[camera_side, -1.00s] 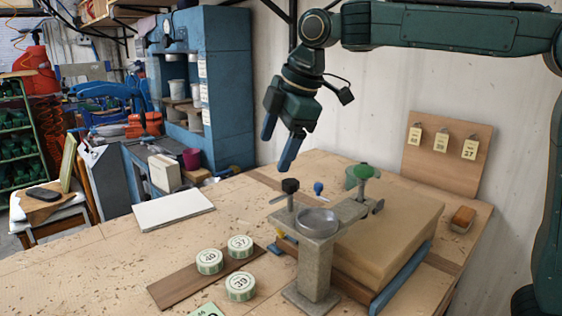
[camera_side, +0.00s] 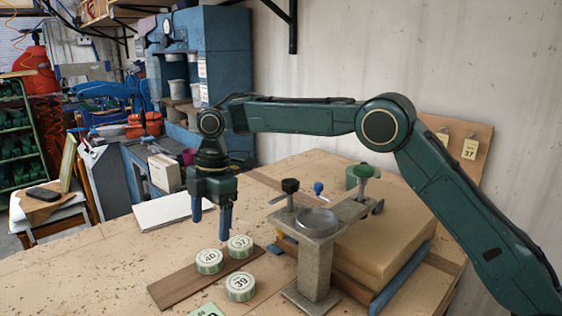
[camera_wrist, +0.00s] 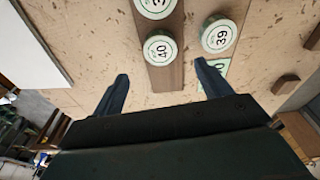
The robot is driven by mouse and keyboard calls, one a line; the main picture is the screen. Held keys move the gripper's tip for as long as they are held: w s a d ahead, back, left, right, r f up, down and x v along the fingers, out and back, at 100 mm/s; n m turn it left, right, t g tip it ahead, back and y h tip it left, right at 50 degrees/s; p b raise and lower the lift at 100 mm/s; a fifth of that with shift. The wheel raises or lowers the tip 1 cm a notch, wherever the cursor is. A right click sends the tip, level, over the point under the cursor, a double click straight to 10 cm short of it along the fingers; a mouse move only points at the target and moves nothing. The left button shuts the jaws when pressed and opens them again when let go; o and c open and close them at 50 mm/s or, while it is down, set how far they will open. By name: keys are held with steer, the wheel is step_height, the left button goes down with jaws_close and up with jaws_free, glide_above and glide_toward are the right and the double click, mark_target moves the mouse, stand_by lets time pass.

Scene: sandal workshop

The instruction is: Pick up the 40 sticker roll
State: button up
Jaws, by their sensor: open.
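The 40 sticker roll (camera_side: 209,261) is a round, pale roll with a green-striped side, lying flat on a brown board (camera_side: 172,290). The 37 roll (camera_side: 240,245) lies behind it to the right, and the 39 roll (camera_side: 240,287) in front to the right. My gripper (camera_side: 211,229) is open and empty above the 40 roll, fingers pointing down. In the wrist view, the 40 roll (camera_wrist: 160,49) shows just beyond the gap between the fingertips (camera_wrist: 161,71). The 39 roll (camera_wrist: 218,35) is to its right, and the 37 roll is cut by the top edge.
A fixture with a round metal dish (camera_side: 317,221) and knobs stands right of the rolls, by a large tan block (camera_side: 385,235). A green card (camera_side: 207,309) lies at the front edge of view. A white slab (camera_side: 160,213) lies behind the gripper. The bench left of the board is clear.

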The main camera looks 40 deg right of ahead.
mark_target(209, 257)
steer(key=shift+f, duration=0.3)
steer(key=shift+a+f, duration=0.15)
steer(key=shift+f, duration=0.4)
steer(key=shift+f, duration=0.1)
steer(key=shift+a+f, duration=0.25)
steer(key=shift+f, duration=1.25)
steer(key=shift+a+f, duration=0.2)
steer(key=shift+f, duration=1.3)
steer(key=c, duration=1.1)
